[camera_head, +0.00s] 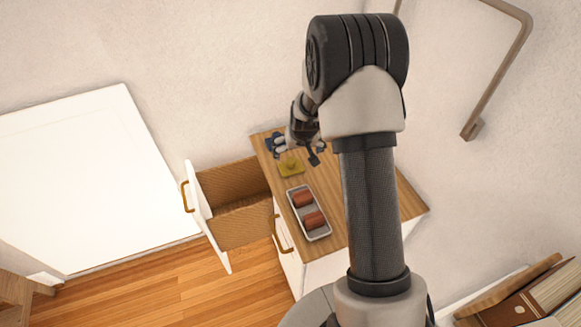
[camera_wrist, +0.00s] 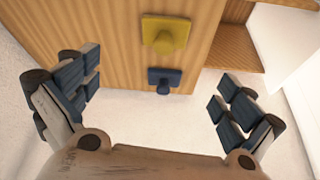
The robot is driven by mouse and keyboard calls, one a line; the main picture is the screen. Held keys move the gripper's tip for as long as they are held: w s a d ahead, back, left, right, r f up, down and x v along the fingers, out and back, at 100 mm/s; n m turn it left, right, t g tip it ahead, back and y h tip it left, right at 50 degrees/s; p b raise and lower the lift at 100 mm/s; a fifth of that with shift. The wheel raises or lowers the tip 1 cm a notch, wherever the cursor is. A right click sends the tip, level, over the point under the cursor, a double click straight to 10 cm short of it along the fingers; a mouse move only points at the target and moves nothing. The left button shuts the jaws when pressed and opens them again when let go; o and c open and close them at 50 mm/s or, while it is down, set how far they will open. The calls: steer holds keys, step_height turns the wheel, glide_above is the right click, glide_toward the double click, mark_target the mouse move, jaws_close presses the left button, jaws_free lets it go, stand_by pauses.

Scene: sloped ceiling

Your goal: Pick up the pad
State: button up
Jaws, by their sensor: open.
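Two square, flat pieces with knobs lie on the wooden cabinet top; I cannot tell which one the pad is. The yellow piece (camera_head: 291,167) shows in the head view and also in the wrist view (camera_wrist: 166,35). The dark blue piece (camera_wrist: 164,79) sits near the top's edge in the wrist view; in the head view it is hard to tell from my blue fingers. My gripper (camera_head: 297,150) is over the far end of the cabinet top, open and empty. In the wrist view its fingers (camera_wrist: 157,88) are wide apart, with the blue piece between them.
A pale tray (camera_head: 321,236) holding two red-brown rolls stands beside the yellow piece on the cabinet top (camera_head: 264,150). An open drawer (camera_head: 205,196) juts out left. A wall lies behind the cabinet. Books (camera_head: 530,297) are at lower right.

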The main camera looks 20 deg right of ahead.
mark_target(292, 162)
steer(key=b+x, duration=0.2)
steer(key=x, duration=0.6)
steer(key=shift+w+f, duration=0.15)
steer(key=shift+f, duration=0.1)
steer(key=b+x, duration=0.1)
steer(key=x, duration=0.1)
steer(key=b+x, duration=0.1)
steer(key=x, duration=0.2)
steer(key=shift+a+f, duration=0.1)
steer(key=shift+a, duration=0.15)
steer(key=shift+c, duration=0.5)
